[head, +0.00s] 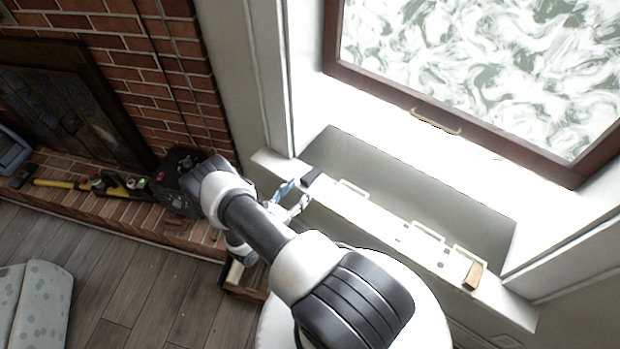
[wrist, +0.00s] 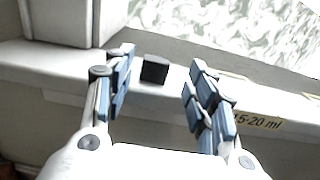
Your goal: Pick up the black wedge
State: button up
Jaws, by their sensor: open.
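The black wedge (head: 312,176) sits on the white window ledge (head: 375,215), near its left end in the head view. In the wrist view the wedge (wrist: 154,69) looks like a small dark block, between and beyond the two fingertips. My gripper (head: 289,197) is beside the ledge, just left of and below the wedge in the head view. In the wrist view my gripper (wrist: 160,88) is open, with blue-padded fingers spread and nothing between them. The fingers do not appear to touch the wedge.
A wood-coloured block (head: 472,275) lies at the ledge's right end. Pale handle-like pieces (head: 428,232) stand along the ledge. The framed window (head: 435,121) is behind. A black case (head: 178,180) and a yellow tool (head: 55,184) rest on the brick hearth at left.

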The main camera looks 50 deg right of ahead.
aim_at(304, 181)
jog(key=d, duration=0.1)
jog(key=d+b, duration=0.1)
jog(key=d, duration=0.3)
jog(key=shift+w+d, duration=0.15)
jog(key=shift+w, duration=0.25)
jog(key=shift+c, duration=0.4)
jog(key=c, duration=1)
